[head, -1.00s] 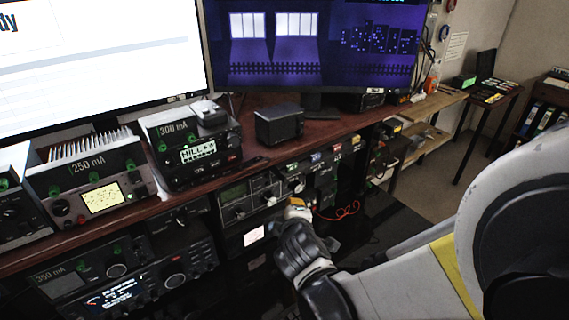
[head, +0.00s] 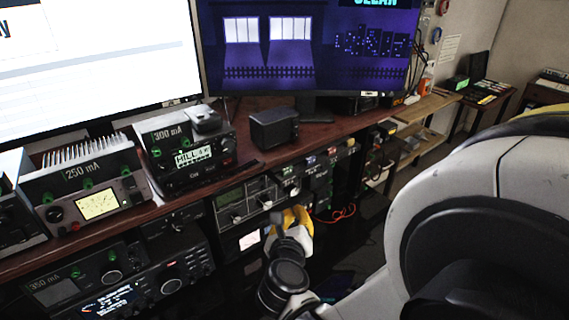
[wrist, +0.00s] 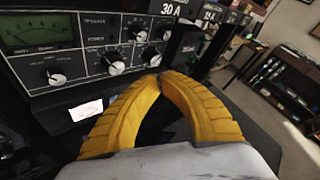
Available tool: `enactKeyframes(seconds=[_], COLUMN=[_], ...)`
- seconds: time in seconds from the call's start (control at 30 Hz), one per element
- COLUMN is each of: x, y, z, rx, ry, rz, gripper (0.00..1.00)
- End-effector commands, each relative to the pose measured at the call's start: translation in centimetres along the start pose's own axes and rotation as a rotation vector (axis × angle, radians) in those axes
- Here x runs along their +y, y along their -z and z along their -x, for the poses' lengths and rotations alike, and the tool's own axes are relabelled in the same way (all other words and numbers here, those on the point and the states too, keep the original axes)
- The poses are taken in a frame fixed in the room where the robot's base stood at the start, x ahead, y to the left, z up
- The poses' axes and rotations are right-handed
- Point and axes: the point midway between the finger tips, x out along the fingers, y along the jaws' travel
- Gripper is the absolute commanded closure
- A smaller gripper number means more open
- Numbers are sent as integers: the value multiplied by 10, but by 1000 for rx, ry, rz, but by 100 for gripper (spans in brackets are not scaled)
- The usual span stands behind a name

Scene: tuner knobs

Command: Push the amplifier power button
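My gripper (head: 296,217) is in front of the lower equipment shelf in the head view. In the wrist view its two yellow fingers (wrist: 158,78) meet at the tips, with nothing visible between them. Just beyond the tips is a dark panel (wrist: 80,75) with a green meter (wrist: 36,32) and several knobs; it also shows in the head view (head: 250,203). I cannot tell whether the tips touch it. A unit marked 250 mA (head: 85,190) has a small red button (head: 75,227). I cannot pick out which button is the amplifier's power button.
A unit marked 300 mA (head: 183,150) and a black box (head: 274,129) stand on the wooden desk (head: 255,168). Another unit marked 350 mA (head: 50,288) sits below.

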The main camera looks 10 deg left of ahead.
Motion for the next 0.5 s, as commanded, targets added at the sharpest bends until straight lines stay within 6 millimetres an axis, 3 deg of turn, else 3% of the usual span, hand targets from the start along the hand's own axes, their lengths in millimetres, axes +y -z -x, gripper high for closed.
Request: enactKeyframes(seconds=[0.27,0.5], x=[1,14], y=[-2,-15], z=[-2,-19], rx=[0,0], ry=[-1,-1], rz=[-3,-4], gripper=[100,100])
